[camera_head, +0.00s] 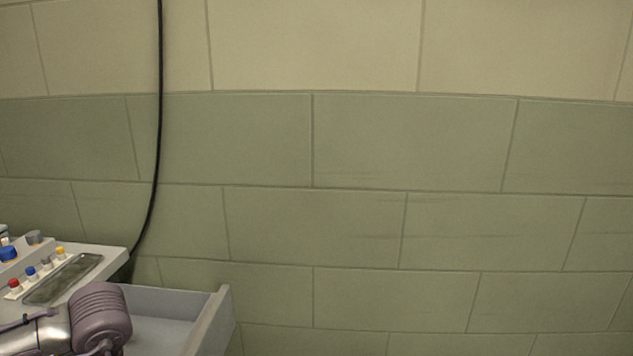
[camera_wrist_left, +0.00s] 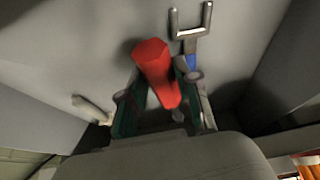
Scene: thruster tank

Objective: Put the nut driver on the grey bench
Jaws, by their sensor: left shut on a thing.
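In the left wrist view a red handle (camera_wrist_left: 155,70), which looks like the nut driver, stands tilted between the fingers of my left gripper (camera_wrist_left: 165,108). The gripper is shut on it. The tool's lower end is hidden by the gripper. In the head view only part of my left arm shows at the lower left, and its fingers are out of sight. I cannot tell for sure which surface is the grey bench. My right gripper is in neither view.
In the head view a grey console with coloured buttons (camera_head: 85,256) stands at the lower left, beside a grey open-topped tray or drawer (camera_head: 212,318). A black cable (camera_head: 158,120) hangs down the tiled wall. In the wrist view a metal U-shaped bracket (camera_wrist_left: 190,34) is close to the red handle.

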